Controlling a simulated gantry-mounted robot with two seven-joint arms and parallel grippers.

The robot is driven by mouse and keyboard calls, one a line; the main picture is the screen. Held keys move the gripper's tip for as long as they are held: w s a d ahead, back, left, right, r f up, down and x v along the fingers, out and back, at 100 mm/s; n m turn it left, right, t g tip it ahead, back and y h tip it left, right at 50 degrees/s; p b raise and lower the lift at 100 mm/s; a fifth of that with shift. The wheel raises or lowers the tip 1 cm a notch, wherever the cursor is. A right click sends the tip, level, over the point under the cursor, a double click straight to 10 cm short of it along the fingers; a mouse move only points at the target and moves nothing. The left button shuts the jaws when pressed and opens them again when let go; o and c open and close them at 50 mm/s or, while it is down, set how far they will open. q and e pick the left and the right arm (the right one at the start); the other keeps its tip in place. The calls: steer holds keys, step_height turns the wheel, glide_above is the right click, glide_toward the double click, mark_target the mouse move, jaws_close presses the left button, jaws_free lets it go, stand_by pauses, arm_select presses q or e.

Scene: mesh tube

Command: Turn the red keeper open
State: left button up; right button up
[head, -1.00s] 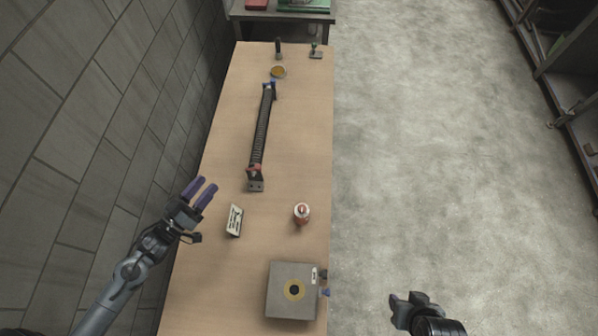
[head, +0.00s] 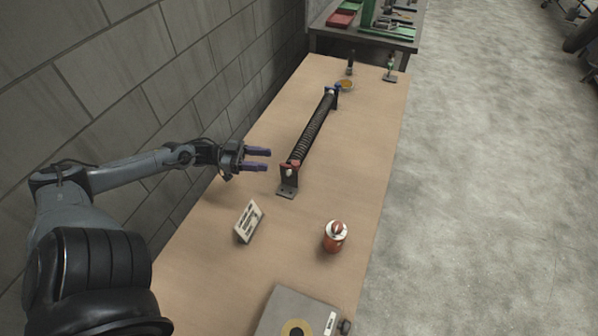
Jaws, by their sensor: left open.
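The mesh tube (head: 312,131) lies lengthwise on the wooden table in a black stand. The red keeper (head: 289,163) sits at its near end, on top of the black end bracket (head: 288,182). My right gripper is out of the picture.
A small printed sign (head: 248,222) stands near the table's left side. A red and white can (head: 335,236) stands right of it. A grey box (head: 295,316) is at the near edge. A wall (head: 110,90) runs along the left.

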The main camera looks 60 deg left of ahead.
mark_target(295, 163)
arm_select(q)
steer(key=b+x, duration=0.2)
steer(key=x, duration=0.8)
steer(key=shift+w+d+f+b, duration=0.15)
steer(key=shift+w+d+b, duration=0.1)
steer(key=shift+b, duration=0.1)
